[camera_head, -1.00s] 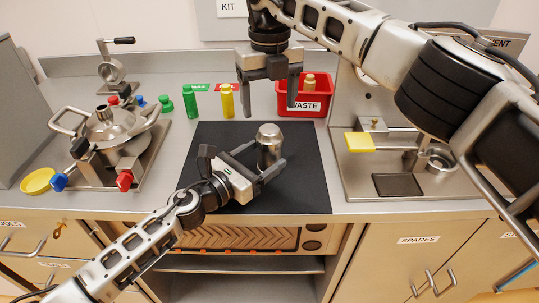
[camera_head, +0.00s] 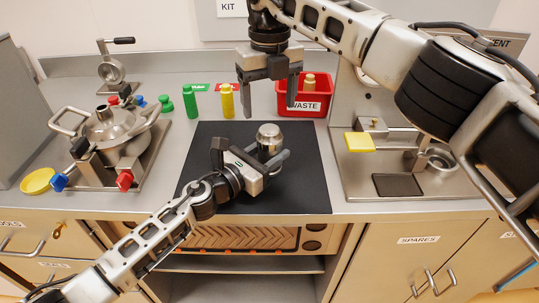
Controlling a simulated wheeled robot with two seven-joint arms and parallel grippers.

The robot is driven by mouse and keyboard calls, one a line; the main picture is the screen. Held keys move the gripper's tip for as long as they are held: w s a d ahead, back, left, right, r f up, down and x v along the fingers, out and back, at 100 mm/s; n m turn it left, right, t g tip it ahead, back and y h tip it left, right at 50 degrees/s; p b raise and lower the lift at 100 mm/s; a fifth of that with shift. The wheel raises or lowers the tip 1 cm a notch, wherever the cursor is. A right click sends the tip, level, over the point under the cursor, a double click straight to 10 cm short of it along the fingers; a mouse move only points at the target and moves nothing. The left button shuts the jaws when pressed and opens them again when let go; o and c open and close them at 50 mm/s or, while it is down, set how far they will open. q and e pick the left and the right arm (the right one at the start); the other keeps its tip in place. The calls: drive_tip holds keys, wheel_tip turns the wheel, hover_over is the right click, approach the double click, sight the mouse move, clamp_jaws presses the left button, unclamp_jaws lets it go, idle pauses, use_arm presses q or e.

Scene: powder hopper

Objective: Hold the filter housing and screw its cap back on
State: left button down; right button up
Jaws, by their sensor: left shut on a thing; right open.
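The filter housing (camera_head: 269,139) is a small metal cylinder standing on the black mat (camera_head: 300,195), with a rounded top. I cannot tell whether that top is its cap, and I see no separate cap for certain. My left gripper (camera_head: 270,160) is shut on the housing from the front, and its body hides the lower part. My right gripper (camera_head: 269,104) is open and empty, pointing down above and behind the housing, in front of the red waste bin.
The red waste bin (camera_head: 304,104) holds a tan item. Green (camera_head: 190,103) and yellow (camera_head: 227,101) bottles stand behind the mat. A metal hopper (camera_head: 112,130) with clamps stands at left, a metal station (camera_head: 415,185) at right.

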sight(269, 128)
drive_tip(key=n, duration=1.3)
drive_tip(key=shift+f, duration=0.1)
drive_tip(key=shift+f, duration=3.95)
